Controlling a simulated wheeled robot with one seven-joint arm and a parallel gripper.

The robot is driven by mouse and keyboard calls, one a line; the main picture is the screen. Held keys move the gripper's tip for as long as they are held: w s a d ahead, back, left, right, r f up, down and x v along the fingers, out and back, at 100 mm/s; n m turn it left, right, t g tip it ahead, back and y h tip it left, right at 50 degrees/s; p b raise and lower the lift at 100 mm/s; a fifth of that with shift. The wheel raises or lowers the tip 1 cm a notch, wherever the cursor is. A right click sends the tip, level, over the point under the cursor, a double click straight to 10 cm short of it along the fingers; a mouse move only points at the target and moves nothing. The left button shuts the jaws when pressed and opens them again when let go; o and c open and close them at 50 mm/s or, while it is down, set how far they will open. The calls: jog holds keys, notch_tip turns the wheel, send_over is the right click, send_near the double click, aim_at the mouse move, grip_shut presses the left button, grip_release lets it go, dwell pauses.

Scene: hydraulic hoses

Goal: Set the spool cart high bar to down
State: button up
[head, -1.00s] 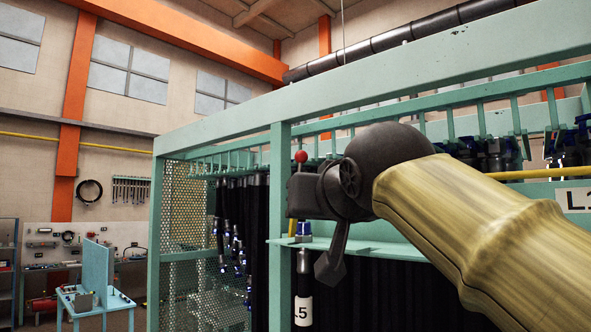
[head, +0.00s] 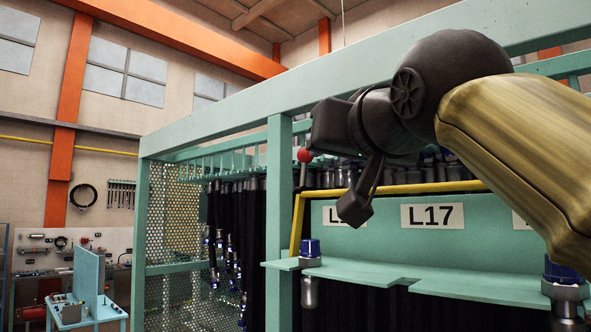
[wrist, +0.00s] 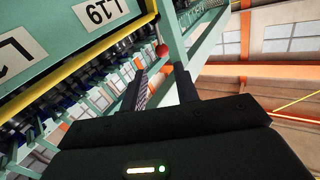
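The high bar is a yellow rail (head: 420,188) running along the front of the teal cart, with a bent left end going down to the shelf. My gripper (head: 335,165) is just right of the knob in the head view. In the wrist view my gripper (wrist: 160,72) has two black fingers apart. The red knob (wrist: 162,50) appears between and just beyond their tips, with no visible contact. The yellow rail (wrist: 85,60) passes at upper left there. Part of the rail is hidden behind my gripper.
A teal shelf (head: 400,281) with blue-capped fittings lies below the rail, and a white L17 label (head: 432,216) is behind it. A teal top beam (head: 230,118) crosses above. Black hoses hang below. A small blue bench (head: 85,310) stands far left.

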aim_at(304, 165)
jog(key=w+a+p, duration=0.1)
jog(key=w+p, duration=0.2)
jog(key=w, duration=0.2)
jog(key=w+a+p, duration=0.1)
jog(key=w+p, duration=0.2)
jog(key=w, duration=0.2)
jog(key=w+a+p, duration=0.1)
jog(key=w+p, duration=0.2)
jog(key=w, duration=0.2)
jog(key=shift+w+r+p, duration=0.15)
jog(key=shift+w+p, duration=0.15)
jog(key=shift+w+a+f+p, duration=0.1)
jog(key=shift+w+p, duration=0.2)
jog(key=shift+w, duration=0.2)
jog(key=shift+w+a+f+p, duration=0.1)
jog(key=shift+w+p, duration=0.15)
jog(key=shift+w, duration=0.2)
jog(key=shift+s, duration=0.1)
grip_shut()
